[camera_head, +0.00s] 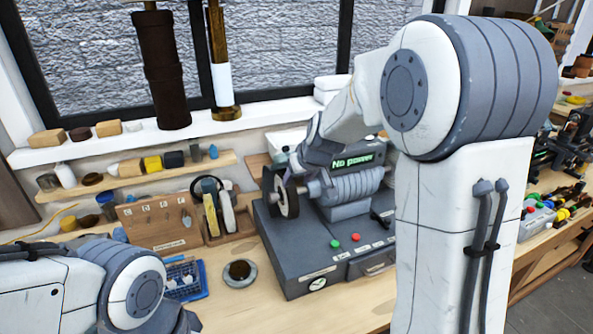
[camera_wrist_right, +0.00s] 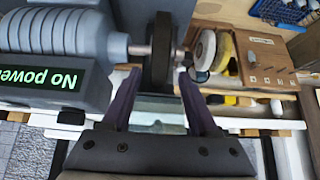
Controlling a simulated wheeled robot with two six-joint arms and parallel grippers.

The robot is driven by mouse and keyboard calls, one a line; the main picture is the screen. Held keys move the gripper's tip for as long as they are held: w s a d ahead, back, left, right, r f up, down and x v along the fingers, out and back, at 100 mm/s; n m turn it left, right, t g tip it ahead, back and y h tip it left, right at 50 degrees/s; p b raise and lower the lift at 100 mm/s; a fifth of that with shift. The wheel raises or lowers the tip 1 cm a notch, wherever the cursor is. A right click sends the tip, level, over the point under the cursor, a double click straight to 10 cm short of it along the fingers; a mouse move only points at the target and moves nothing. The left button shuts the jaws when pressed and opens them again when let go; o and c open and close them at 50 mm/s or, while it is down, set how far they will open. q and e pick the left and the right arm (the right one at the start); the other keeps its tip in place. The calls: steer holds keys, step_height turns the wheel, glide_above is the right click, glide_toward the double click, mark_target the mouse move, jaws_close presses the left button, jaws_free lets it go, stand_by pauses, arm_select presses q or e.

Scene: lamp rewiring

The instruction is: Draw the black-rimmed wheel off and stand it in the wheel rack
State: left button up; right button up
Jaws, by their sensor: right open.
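The black-rimmed wheel (camera_head: 287,196) sits on the spindle at the left end of the grey bench grinder (camera_head: 352,188). In the right wrist view the wheel (camera_wrist_right: 160,52) shows edge-on as a dark disc on the shaft. My right gripper (camera_wrist_right: 159,74) is open, its two fingertips apart on either side of the wheel's lower edge in that view; I cannot tell whether they touch it. In the head view the right gripper (camera_head: 298,160) is partly hidden by its own arm. The wooden wheel rack (camera_head: 238,227) stands left of the grinder, holding several pale wheels. My left gripper is out of view.
The grinder's screen (camera_head: 352,161) reads "No power". A small round dish (camera_head: 240,272) and a blue basket (camera_head: 186,281) lie in front of the rack. A wooden peg board (camera_head: 160,222) stands left of it. Shelves and a window sill run behind. The bench front is clear.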

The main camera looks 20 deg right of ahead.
mark_target(292, 188)
steer(key=b+x, duration=0.2)
steer(key=x, duration=0.3)
steer(key=shift+f, duration=0.35)
steer(key=shift+b+x, duration=0.65)
steer(key=shift+x, duration=0.45)
steer(key=shift+w, duration=0.15)
steer(key=shift+r, duration=0.15)
jaws_close()
